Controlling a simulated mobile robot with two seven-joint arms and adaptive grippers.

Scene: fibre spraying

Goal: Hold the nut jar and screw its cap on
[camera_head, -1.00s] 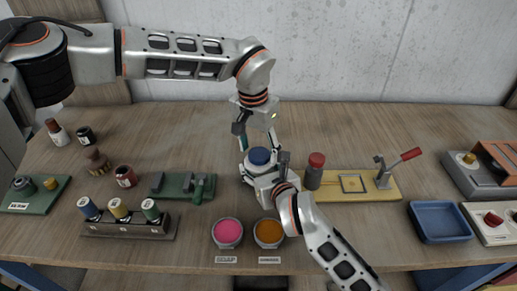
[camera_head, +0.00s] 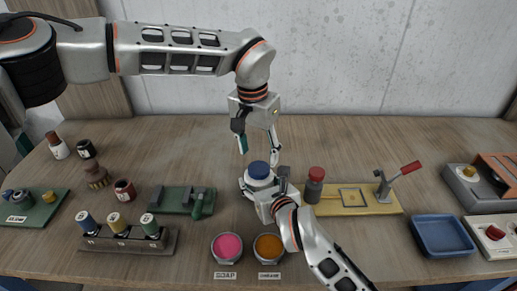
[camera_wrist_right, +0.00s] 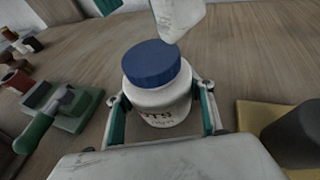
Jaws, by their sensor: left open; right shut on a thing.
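The nut jar is white with a blue cap (camera_head: 258,169) on its top; it stands upright near the middle of the table. In the right wrist view the nut jar (camera_wrist_right: 165,105) shows part of its printed label, and the blue cap (camera_wrist_right: 151,63) sits level on its mouth. I cannot tell how tightly the cap is seated. My right gripper (camera_wrist_right: 162,120) is shut on the jar's body, one finger on each side. My left gripper (camera_head: 257,148) is open, pointing down just above and behind the cap, apart from it. One of its fingertips shows at the top of the wrist view.
A yellow board with a red-capped bottle (camera_head: 314,185) and a red-handled lever (camera_head: 384,187) lies close on the right. A green fixture (camera_head: 183,200) is at left. Pink (camera_head: 227,246) and orange (camera_head: 268,247) bowls stand in front. A blue tray (camera_head: 443,237) is farther right.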

